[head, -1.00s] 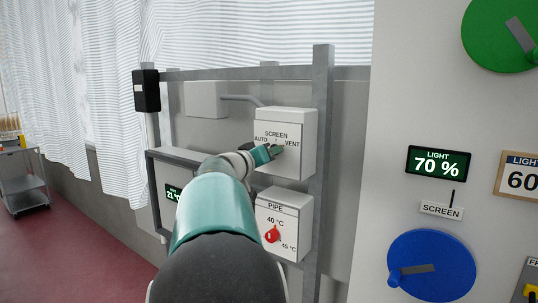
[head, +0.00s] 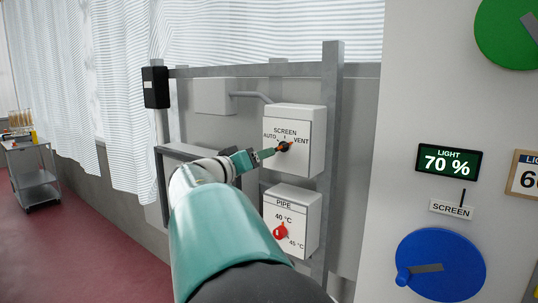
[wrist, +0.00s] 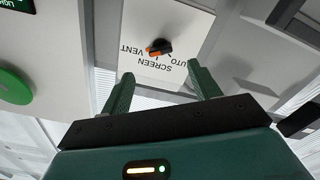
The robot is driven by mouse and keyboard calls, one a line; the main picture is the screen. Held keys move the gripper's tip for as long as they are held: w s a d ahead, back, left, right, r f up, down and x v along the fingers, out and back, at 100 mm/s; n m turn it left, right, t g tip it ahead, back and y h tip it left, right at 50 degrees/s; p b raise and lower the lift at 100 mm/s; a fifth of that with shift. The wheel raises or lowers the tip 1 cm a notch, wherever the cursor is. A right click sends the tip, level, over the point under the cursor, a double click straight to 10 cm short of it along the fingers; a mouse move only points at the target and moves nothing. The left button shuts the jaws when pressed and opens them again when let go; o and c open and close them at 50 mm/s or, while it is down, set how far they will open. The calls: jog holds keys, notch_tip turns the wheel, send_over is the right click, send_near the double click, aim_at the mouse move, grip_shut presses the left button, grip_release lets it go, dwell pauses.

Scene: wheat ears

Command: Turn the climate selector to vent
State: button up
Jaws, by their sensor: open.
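The climate selector is a black knob (head: 284,146) with an orange pointer, on a white box (head: 312,150) marked SCREEN, AUTO and VENT. In the wrist view the knob (wrist: 160,47) shows upside down, and its orange end points toward the VENT word. My gripper (head: 266,154) is just left of the knob in the head view. In the wrist view my gripper (wrist: 160,71) has its two green fingers spread wide, with nothing between them. The knob lies beyond the fingertips and appears clear of them.
A PIPE box (head: 293,218) with a red knob (head: 280,231) is just below. A grey upright post (head: 330,150) stands to the right. A panel with a blue dial (head: 440,270) and a green dial (head: 510,32) is at right. A trolley (head: 35,175) stands far left.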

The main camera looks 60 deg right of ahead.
jog(key=a, duration=0.3)
jog(key=shift+w+a, duration=0.3)
jog(key=shift+a, duration=0.1)
jog(key=s+a+f+n+t+y, duration=0.1)
jog(key=a+f+n+y, duration=0.3)
jog(key=a, duration=1)
jog(key=a+f+n+t+y, duration=0.4)
jog(key=a+f+y, duration=0.4)
jog(key=a+f, duration=0.4)
jog(key=s+a+f+n+t+y, duration=0.1)
jog(key=a+f+n+t+y, duration=0.2)
jog(key=a, duration=1.5)
notch_tip(320, 180, down, 6)
jog(key=n+y, duration=0.2)
jog(key=n, duration=0.1)
jog(key=shift+s+a+r+y, duration=0.15)
jog(key=shift+s+a+y, duration=0.05)
jog(key=shift+s+y, duration=0.2)
jog(key=c, duration=0.6)
jog(key=shift+o, duration=0.2)
jog(key=shift+d, duration=0.15)
jog(key=shift+d, duration=0.1)
